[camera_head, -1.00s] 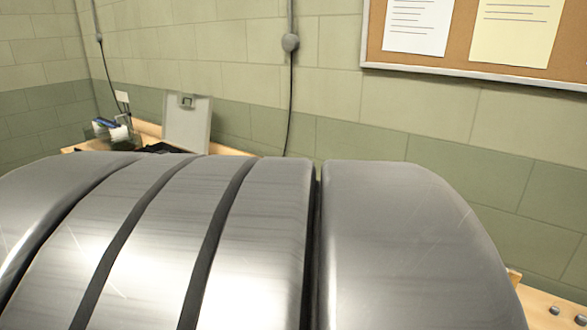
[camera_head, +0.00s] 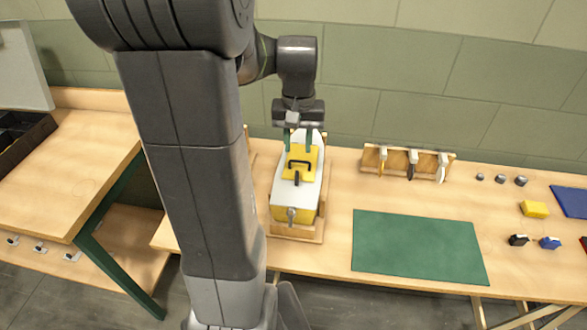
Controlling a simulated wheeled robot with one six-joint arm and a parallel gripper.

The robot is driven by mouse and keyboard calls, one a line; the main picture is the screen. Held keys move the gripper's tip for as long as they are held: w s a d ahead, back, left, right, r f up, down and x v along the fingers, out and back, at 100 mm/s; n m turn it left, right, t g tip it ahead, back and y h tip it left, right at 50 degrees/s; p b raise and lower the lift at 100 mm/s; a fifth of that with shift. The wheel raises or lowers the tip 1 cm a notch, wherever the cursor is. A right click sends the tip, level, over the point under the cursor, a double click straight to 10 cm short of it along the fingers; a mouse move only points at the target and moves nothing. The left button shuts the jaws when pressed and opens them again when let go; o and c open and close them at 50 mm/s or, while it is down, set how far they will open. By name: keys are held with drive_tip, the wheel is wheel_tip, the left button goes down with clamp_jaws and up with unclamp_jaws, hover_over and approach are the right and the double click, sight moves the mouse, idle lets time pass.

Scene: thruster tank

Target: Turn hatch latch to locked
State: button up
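A white and yellow boxy unit (camera_head: 285,193) sits in a wooden cradle (camera_head: 296,232) on the bench. A yellow hatch (camera_head: 289,170) with a black handle (camera_head: 301,163) is on its top. A small dark latch lever (camera_head: 297,179) shows at the hatch's near side; I cannot tell its exact setting. A grey metal fitting (camera_head: 291,216) is on the unit's near end. My gripper (camera_head: 301,141) points down over the far part of the unit, behind the handle. Its green fingers are apart and nothing shows between them. I cannot tell its height above the hatch.
A green mat (camera_head: 418,246) lies right of the cradle. A wooden rack (camera_head: 408,163) with several tools stands behind the mat. A yellow block (camera_head: 534,208), a blue tray (camera_head: 572,201) and small parts are farther right. A separate bench (camera_head: 70,170) stands at the left, with a gap between.

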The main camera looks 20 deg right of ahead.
sight(297, 177)
wheel_tip(297, 177, down, 11)
drive_tip(key=shift+w, duration=0.1)
idle(0.3)
clamp_jaws()
